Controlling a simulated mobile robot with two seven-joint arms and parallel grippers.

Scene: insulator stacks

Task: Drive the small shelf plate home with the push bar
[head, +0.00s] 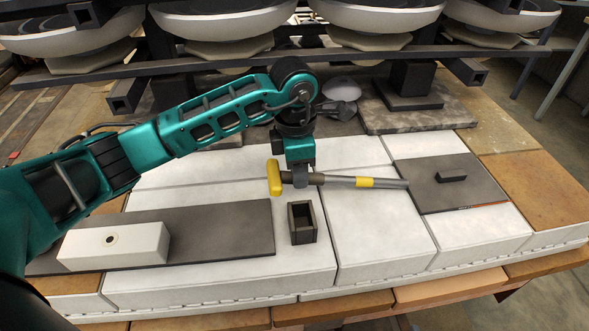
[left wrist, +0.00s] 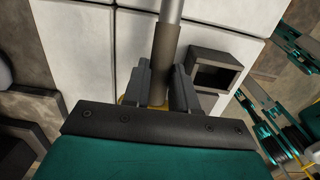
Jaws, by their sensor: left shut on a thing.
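The push bar (head: 335,181) has a yellow head at its left end, a grey shaft and a yellow band. It lies roughly level across the white blocks; I cannot tell whether it touches them. My left gripper (head: 300,182) points down and is shut on the shaft just right of the yellow head. In the left wrist view the shaft (left wrist: 165,50) runs up from between the fingers (left wrist: 158,88). The small dark shelf plate (head: 440,192) lies flat on the right, with a small dark block (head: 451,176) on it and a thin reddish line along its front edge. My right gripper is not visible.
An open dark square box (head: 302,222) stands just in front of my left gripper. A larger dark plate (head: 225,230) with a white block (head: 112,246) lies at left. Insulator stacks (head: 218,25) on dark beams stand behind. The white surface (head: 375,235) before the bar is clear.

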